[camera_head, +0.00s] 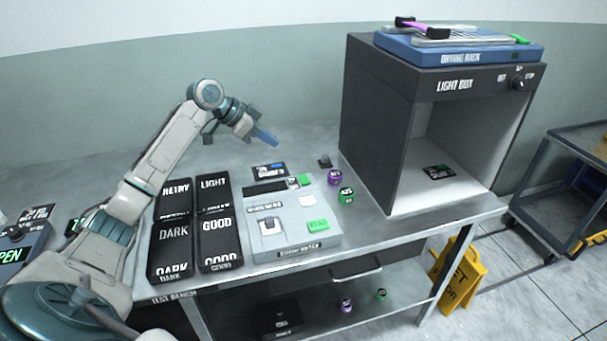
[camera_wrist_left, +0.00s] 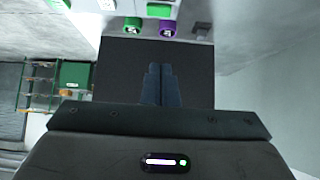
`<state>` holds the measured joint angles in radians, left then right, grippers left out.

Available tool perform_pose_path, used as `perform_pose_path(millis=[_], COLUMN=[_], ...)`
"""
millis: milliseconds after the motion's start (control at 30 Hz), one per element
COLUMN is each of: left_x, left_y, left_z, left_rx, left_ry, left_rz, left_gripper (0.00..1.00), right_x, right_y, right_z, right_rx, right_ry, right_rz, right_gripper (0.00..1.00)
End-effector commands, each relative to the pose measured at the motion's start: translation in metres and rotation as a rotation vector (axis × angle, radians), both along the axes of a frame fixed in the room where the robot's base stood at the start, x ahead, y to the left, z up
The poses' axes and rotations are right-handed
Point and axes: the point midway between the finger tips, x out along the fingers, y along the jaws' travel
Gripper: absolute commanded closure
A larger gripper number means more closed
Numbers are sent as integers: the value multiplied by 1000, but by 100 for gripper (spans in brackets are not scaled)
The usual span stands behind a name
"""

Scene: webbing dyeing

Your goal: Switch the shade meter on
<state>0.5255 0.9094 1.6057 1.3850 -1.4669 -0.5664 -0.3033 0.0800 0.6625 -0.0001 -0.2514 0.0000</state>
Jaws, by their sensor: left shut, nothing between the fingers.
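The shade meter (camera_head: 290,238) is a light grey box on the bench, left of the light box. It has a dark display strip, a white button (camera_head: 307,201), a green button (camera_head: 317,225) and a dark slot with a white piece at its front left. My left gripper (camera_head: 268,138) is shut and empty, held in the air above and behind the meter. In the left wrist view its closed fingers (camera_wrist_left: 161,85) point toward a dark surface, with a green and a purple spool beyond them. My right gripper is in neither view.
The light box (camera_head: 391,130) stands right of the meter, with the drying rack (camera_head: 455,57) on top. Purple (camera_head: 334,177) and green (camera_head: 346,195) spools stand between them. Black label trays (camera_head: 216,228) lie left of the meter. A yellow floor sign (camera_head: 459,280) is below.

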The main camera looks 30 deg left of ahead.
Motion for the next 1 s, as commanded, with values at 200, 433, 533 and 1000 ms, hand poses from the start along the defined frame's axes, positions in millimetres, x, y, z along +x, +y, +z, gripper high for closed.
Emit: perform_pose_path(millis=[200, 433, 533, 1000], left_x=[0, 0, 1, 40], left_y=[0, 0, -1, -36], left_z=[-8, -8, -8, -57], left_rx=[-1, -1, -2, -7], left_ry=[-1, -1, -1, 2], left_rz=[0, 0, -1, -1], left_gripper=[100, 100, 100, 100], right_x=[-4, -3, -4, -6], right_y=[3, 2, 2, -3], right_z=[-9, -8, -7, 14], right_rx=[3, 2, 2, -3], right_ry=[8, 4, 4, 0], right_rz=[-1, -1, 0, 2], right_gripper=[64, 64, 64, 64])
